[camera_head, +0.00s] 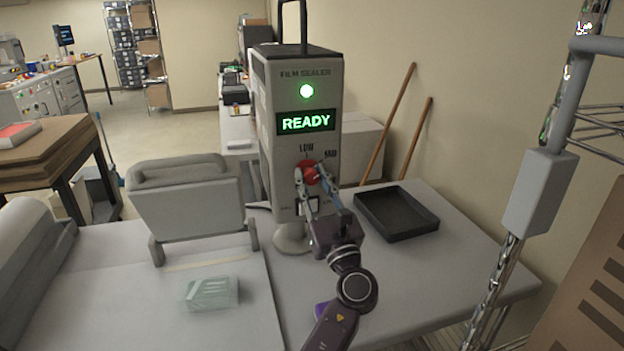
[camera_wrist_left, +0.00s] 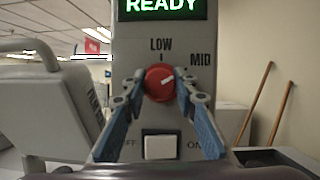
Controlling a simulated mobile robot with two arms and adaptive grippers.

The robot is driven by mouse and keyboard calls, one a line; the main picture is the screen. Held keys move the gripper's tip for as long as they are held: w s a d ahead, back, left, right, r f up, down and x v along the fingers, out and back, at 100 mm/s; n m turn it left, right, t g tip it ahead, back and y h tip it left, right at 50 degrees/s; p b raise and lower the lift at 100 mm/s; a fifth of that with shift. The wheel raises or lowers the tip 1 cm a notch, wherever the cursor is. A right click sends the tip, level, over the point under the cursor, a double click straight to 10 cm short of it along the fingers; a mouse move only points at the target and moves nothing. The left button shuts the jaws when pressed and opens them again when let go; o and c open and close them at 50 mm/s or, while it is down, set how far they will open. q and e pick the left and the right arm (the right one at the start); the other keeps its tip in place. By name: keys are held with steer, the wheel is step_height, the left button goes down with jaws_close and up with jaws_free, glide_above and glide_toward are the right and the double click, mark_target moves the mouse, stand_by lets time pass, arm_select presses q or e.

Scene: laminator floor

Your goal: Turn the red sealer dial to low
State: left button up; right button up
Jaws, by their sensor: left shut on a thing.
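The film sealer (camera_head: 268,130) is a tall grey box standing on the table, with LOW printed above its red dial (camera_head: 308,173) and MID to the upper right. In the left wrist view the red dial (camera_wrist_left: 159,84) has a white mark pointing right and slightly up, toward the MID side rather than LOW. My left gripper (camera_head: 311,178) is shut on the dial, one blue-padded finger on each side; the fingers (camera_wrist_left: 160,85) also show in the left wrist view. My right gripper is not in view.
The sealer's screen (camera_head: 306,121) reads READY in green under a lit green lamp (camera_head: 306,91). A white switch (camera_wrist_left: 162,147) sits just below the dial. A black tray (camera_head: 397,212) lies to the right, a grey machine (camera_head: 190,200) stands left, and a clear packet (camera_head: 211,293) lies in front.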

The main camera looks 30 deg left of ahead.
arm_select(q)
steer(key=shift+f+n+g+y+b, duration=0.15)
steer(key=shift+n+g+y+b, duration=0.15)
steer(key=shift+n+b, duration=0.4)
steer(key=n+g+b, duration=0.2)
steer(key=n+b, duration=0.2)
steer(key=n+g+y+b, duration=0.1)
steer(key=n+g+b, duration=0.1)
steer(key=n+b, duration=0.2)
steer(key=shift+n, duration=0.4)
steer(key=n+g+b, duration=0.1)
steer(key=n, duration=0.2)
steer(key=shift+b, duration=0.4)
steer(key=shift+w+n+g+h+b, duration=0.1)
steer(key=shift+n+g+h+b, duration=0.45)
steer(key=shift+n, duration=0.65)
steer(key=shift+r, duration=0.2)
